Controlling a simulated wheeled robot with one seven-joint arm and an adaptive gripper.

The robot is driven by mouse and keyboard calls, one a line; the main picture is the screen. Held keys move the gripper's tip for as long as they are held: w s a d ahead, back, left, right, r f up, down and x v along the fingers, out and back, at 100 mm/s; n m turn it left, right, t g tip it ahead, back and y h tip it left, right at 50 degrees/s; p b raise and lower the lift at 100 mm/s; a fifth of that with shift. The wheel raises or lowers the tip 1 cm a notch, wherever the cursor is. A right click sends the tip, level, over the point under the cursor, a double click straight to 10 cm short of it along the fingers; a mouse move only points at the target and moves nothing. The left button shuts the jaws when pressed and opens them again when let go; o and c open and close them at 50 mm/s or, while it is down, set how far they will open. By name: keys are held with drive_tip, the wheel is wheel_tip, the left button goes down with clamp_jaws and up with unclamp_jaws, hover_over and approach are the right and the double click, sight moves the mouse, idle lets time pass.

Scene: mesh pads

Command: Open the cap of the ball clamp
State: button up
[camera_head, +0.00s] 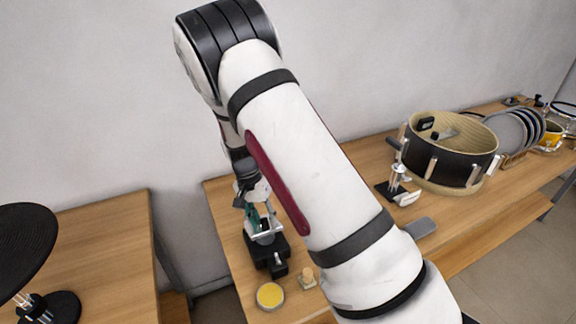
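My arm crosses the middle of the view, and my gripper (250,203) points down at its far end, small and partly hidden by my own arm. Just below it, a device with a black base (268,257), silver metal parts and a green part stands on the wooden table. It looks like the ball clamp, but I cannot be sure. The gripper is at its upper end; I cannot tell whether they touch. Its cap cannot be made out, nor whether the fingers are open or shut.
On the table (222,217) are a round yellow-topped tin (270,296), a small wooden piece (308,278), another small metal clamp-like device (398,180), and a drum (450,152). Plates (510,130) stand in a rack. A dark round pad (30,245) stands at left. A wall rises behind.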

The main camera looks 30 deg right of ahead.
drive_tip(key=shift+s+f+t+p, duration=0.15)
drive_tip(key=shift+s+t+p, duration=0.4)
drive_tip(key=shift+p, duration=0.3)
wheel_tip(320, 180, up, 13)
drive_tip(key=w+a+b, duration=0.2)
drive_tip(key=w+b, duration=0.1)
drive_tip(key=s+d+r+n+t+y+b, duration=0.2)
drive_tip(key=s+r+n+t+b, duration=0.1)
drive_tip(key=s+r+n, duration=0.7)
drive_tip(key=shift+s+r+t+b, duration=0.35)
drive_tip(key=shift+s+r+b, duration=0.15)
drive_tip(key=shift+s+r, duration=0.8)
drive_tip(key=shift+s+f, duration=0.1)
drive_tip(key=shift+f, duration=0.05)
